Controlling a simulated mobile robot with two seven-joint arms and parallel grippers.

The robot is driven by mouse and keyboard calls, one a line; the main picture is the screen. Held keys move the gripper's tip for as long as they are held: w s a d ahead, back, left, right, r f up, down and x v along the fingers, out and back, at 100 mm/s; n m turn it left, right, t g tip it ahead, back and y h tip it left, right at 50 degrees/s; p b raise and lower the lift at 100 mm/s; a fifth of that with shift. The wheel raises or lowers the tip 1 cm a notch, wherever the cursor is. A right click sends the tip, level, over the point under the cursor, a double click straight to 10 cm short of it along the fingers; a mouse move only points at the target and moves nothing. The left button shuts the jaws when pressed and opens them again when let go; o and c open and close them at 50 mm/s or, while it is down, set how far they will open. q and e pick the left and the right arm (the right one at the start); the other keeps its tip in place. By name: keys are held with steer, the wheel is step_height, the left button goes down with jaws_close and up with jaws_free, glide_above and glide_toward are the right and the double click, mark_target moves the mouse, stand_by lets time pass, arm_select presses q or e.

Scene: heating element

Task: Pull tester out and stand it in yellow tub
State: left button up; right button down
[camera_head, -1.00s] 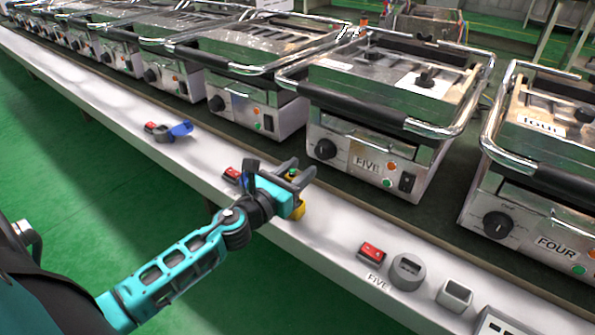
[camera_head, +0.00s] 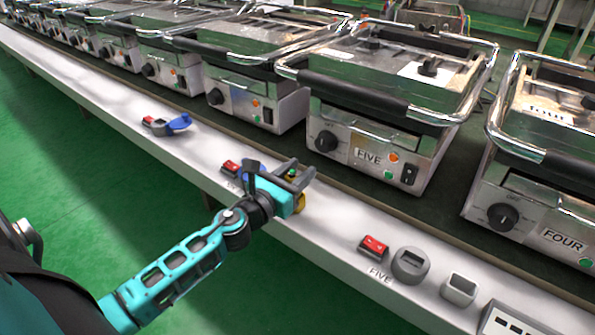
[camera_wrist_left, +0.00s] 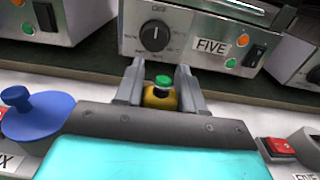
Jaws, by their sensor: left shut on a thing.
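My left gripper (camera_head: 293,172) is over the white ledge in front of the machine labelled FIVE. In the left wrist view its two fingers (camera_wrist_left: 161,100) are shut on a small upright thing with a green top (camera_wrist_left: 163,81), which I take to be the tester. The green top also shows between the fingers in the head view (camera_head: 291,173). A yellow piece (camera_wrist_left: 160,98), likely the yellow tub, is directly below the green top; it shows partly behind the gripper in the head view (camera_head: 299,204). I cannot tell whether the two are apart. My right gripper is out of view.
The grill FIVE (camera_head: 370,135) stands close behind the gripper. A blue round thing (camera_wrist_left: 37,115) is on the left. A red switch (camera_head: 373,246), a grey round holder (camera_head: 410,265) and a pale square cup (camera_head: 459,290) are on the right. The ledge between is clear.

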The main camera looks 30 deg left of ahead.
arm_select(q)
steer(key=shift+f+b, duration=0.45)
steer(key=shift+f, duration=0.35)
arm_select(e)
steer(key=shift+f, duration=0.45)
arm_select(q)
steer(key=o, duration=1.1)
steer(key=shift+o, duration=0.2)
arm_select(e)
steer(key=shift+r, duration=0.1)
arm_select(q)
steer(key=shift+s+f, duration=0.15)
steer(key=shift+s, duration=0.45)
steer(key=s+a, duration=0.1)
steer(key=s, duration=1)
steer(key=shift+s, duration=0.35)
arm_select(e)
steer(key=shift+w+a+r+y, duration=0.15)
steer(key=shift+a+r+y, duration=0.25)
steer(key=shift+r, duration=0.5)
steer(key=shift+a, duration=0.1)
